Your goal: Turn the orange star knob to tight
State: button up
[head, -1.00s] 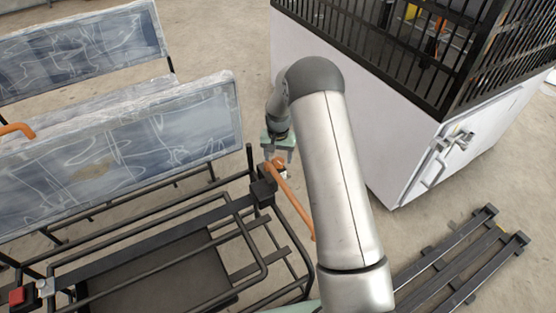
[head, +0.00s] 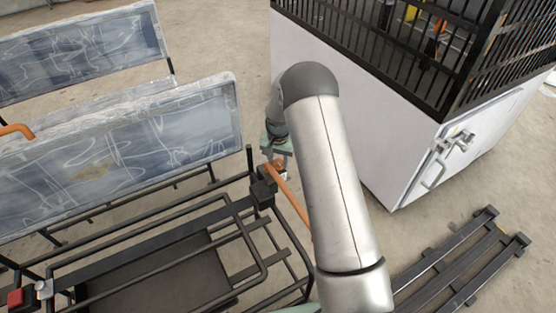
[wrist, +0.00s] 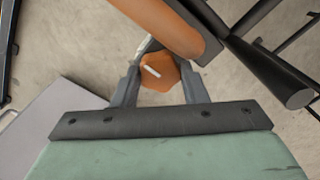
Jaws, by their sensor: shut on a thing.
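The orange star knob (wrist: 160,74) shows in the wrist view, with a white mark across its face. My gripper (wrist: 150,62) is shut on the knob, one grey finger on each side of it. In the head view my gripper (head: 278,160) is at the end of the orange bar, mostly behind my arm. The knob is small there and partly covered by the gripper. An orange bar (wrist: 165,24) passes close beside the knob and the fingertips in the wrist view.
A black tubular frame (head: 235,225) stands left of my arm, with plastic-wrapped panels (head: 120,140) behind it. A white cabinet with a black cage (head: 350,125) is at the back right. Black slatted rails (head: 460,265) lie on the floor at right.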

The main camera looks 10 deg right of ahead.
aim_at(278, 162)
jog(key=o, duration=1)
jog(key=shift+c, duration=0.2)
notch_tip(278, 162, up, 18)
jog(key=p, duration=0.2)
jog(key=shift+f+p, duration=0.25)
jog(key=shift+p, duration=0.15)
